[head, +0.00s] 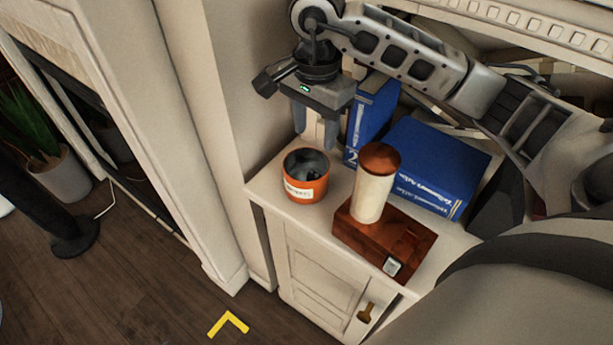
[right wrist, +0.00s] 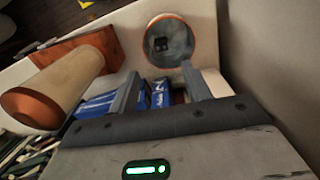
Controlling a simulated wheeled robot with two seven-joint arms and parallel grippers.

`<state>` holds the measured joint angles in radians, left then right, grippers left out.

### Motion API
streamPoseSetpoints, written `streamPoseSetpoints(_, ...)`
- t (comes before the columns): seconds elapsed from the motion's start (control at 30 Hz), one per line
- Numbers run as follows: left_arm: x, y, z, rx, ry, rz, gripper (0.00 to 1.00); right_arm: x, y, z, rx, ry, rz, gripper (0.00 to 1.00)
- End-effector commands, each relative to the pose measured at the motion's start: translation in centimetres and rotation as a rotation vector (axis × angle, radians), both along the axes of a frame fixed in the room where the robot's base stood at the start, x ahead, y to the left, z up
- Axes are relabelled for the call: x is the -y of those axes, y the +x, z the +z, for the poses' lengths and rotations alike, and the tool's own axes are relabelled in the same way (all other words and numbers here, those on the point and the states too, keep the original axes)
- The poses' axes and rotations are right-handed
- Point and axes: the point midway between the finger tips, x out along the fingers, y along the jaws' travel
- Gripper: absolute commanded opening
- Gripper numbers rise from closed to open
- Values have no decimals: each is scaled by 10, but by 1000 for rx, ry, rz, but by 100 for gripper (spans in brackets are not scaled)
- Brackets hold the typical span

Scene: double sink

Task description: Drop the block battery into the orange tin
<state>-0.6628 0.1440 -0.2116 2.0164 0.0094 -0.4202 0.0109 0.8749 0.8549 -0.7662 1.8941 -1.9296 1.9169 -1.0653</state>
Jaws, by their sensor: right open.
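The orange tin (head: 306,190) stands upright on the cabinet top near its left end, with a pale label on its front. It also shows in the right wrist view (right wrist: 192,27), open side up. A small dark block with two round terminals, looking like the block battery (right wrist: 161,44), lies inside the tin. In the head view the tin's inside is dark and the block is hard to make out. My right gripper (head: 316,132) is open just above and behind the tin, fingers pointing down. In its wrist view the fingers (right wrist: 162,88) hold nothing I can see. My left gripper is not in view.
A cream cylinder with a brown top (head: 374,190) stands on a reddish-brown wooden box (head: 410,240) right of the tin. A pale wall borders the cabinet top on the left. A potted plant (head: 55,170) stands at far left.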

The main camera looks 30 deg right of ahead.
Motion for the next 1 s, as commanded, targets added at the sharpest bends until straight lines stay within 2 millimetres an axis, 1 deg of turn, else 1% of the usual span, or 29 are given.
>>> streamPoseSetpoints(0.03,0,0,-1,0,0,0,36,0,1,12,6,0,0,49)
streamPoseSetpoints(0.13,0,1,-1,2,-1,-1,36,0,1,31,5,0,1,49)
streamPoseSetpoints(0.2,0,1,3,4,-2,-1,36,0,1,44,4,-1,0,49)
streamPoseSetpoints(0.33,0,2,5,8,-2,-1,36,0,0,56,1,0,1,49)
streamPoseSetpoints(0.47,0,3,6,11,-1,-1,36,0,0,61,0,0,0,49)
streamPoseSetpoints(0.87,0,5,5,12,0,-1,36,0,0,60,-1,1,0,49)
streamPoseSetpoints(0.93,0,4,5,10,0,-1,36,-4,-1,60,-5,11,8,49)
streamPoseSetpoints(1.0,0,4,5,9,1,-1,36,-15,-5,57,-20,45,31,49)
